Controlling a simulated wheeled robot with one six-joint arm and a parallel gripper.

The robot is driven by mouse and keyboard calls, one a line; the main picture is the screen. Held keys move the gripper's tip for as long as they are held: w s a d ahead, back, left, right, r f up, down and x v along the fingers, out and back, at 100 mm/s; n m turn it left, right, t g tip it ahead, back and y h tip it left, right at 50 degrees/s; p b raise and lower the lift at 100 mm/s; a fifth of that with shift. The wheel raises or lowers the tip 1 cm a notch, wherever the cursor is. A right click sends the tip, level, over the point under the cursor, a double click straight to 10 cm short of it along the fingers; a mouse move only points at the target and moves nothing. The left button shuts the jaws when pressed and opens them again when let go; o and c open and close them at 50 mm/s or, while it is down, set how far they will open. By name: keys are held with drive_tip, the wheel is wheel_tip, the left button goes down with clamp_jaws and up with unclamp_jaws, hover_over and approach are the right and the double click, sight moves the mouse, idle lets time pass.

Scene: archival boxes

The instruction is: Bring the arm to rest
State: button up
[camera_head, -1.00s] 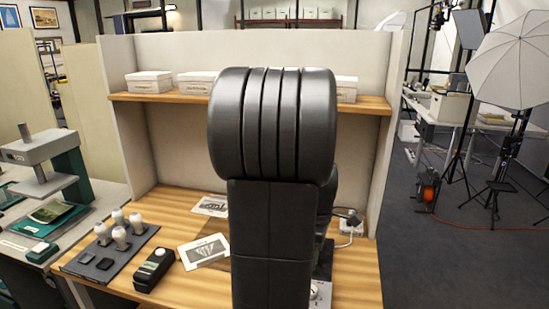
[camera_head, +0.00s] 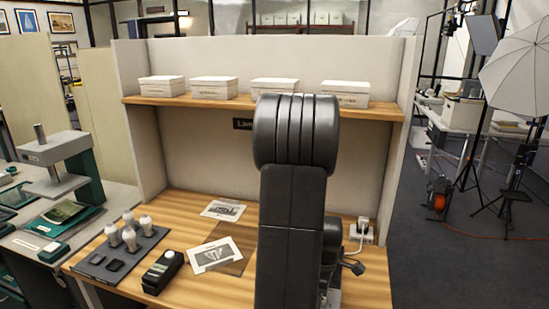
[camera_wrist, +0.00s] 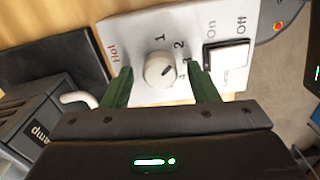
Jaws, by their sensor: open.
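My gripper (camera_wrist: 158,72) is open and empty in the wrist view, its two green fingers spread apart. Beyond and between them is a white control panel (camera_wrist: 135,30) with a round white knob (camera_wrist: 159,70), marks 1 and 2, and a rocker switch (camera_wrist: 227,55) labelled On and Off. I cannot tell how far the fingertips are from the panel. In the head view my dark arm (camera_head: 292,225) rises in front of the wooden desk (camera_head: 195,203) and hides part of it.
A dark box reading "amp" (camera_wrist: 45,125) lies close at left in the wrist view. Several white boxes (camera_head: 214,88) stand on the shelf (camera_head: 180,107). The desk holds printed sheets (camera_head: 212,256), a tray of bulbs (camera_head: 118,255), a dark device (camera_head: 160,270) and a socket block (camera_head: 361,232).

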drive_tip(key=shift+r, duration=0.1)
wheel_tip(320, 180, up, 14)
wheel_tip(320, 180, down, 14)
drive_tip(key=shift+r, duration=0.2)
drive_tip(key=shift+f, duration=0.3)
drive_tip(key=m, duration=0.2)
drive_tip(key=shift+r+m+p, duration=0.1)
drive_tip(key=shift+m+p, duration=0.3)
drive_tip(key=m+p, duration=0.1)
drive_tip(key=m, duration=0.3)
drive_tip(key=shift+m+p, duration=0.3)
drive_tip(key=shift+m, duration=0.1)
drive_tip(key=shift+r+m, duration=0.2)
drive_tip(key=shift+m, duration=0.1)
wheel_tip(320, 180, up, 13)
